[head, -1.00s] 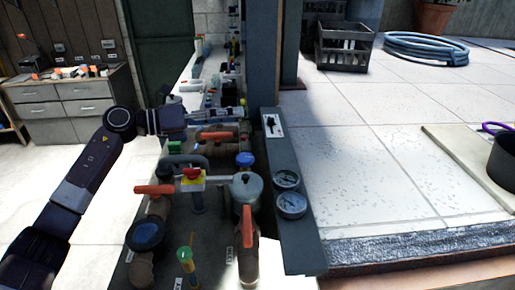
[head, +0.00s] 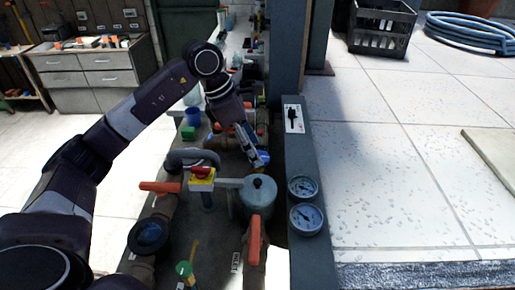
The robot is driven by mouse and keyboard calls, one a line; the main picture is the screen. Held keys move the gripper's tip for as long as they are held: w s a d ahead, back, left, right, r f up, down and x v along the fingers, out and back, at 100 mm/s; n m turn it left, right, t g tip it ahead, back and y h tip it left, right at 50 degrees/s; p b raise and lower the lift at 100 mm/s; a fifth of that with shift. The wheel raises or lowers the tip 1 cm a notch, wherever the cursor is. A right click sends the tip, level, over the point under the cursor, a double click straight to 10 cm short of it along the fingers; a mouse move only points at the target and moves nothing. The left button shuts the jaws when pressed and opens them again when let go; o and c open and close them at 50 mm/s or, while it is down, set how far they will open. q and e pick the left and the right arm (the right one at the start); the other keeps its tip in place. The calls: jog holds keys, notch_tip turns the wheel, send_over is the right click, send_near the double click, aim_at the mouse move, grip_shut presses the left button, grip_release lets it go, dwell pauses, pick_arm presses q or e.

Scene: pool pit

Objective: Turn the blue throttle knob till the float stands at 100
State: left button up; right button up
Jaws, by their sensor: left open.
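My left gripper (head: 259,161) reaches down over the pit's pipework from the upper left. It is open, with its fingertips just behind the grey lidded pot. The blue throttle knob is mostly or wholly hidden behind the gripper, and I cannot tell whether the fingers touch it. The float and its scale cannot be made out. My right gripper is not in view.
Orange-handled valves (head: 160,187) and a red-and-yellow switch (head: 202,175) stand close to the arm. The grey pot (head: 258,196) is just in front of the gripper. Two round gauges (head: 304,202) sit on the grey beam at right. A black crate (head: 381,28) stands on the tiles.

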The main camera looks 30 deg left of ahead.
pick_arm(q)
jog(key=shift+x, duration=1)
jog(key=shift+w+f, duration=0.1)
jog(key=c, duration=1.1)
jog(key=shift+f+n+b, duration=0.1)
jog(key=shift+n+b, duration=0.25)
jog(key=shift+n, duration=0.25)
jog(key=shift+c, duration=0.2)
jog(key=shift+d+n+t+y+b, duration=0.1)
jog(key=shift+n+t+y+b, duration=0.35)
jog(key=shift+n, duration=0.45)
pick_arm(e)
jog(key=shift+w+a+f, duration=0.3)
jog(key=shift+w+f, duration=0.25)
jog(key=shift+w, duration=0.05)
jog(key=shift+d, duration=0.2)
pick_arm(q)
jog(key=o, duration=1.1)
jog(key=shift+o, duration=0.2)
jog(key=v, duration=1.2)
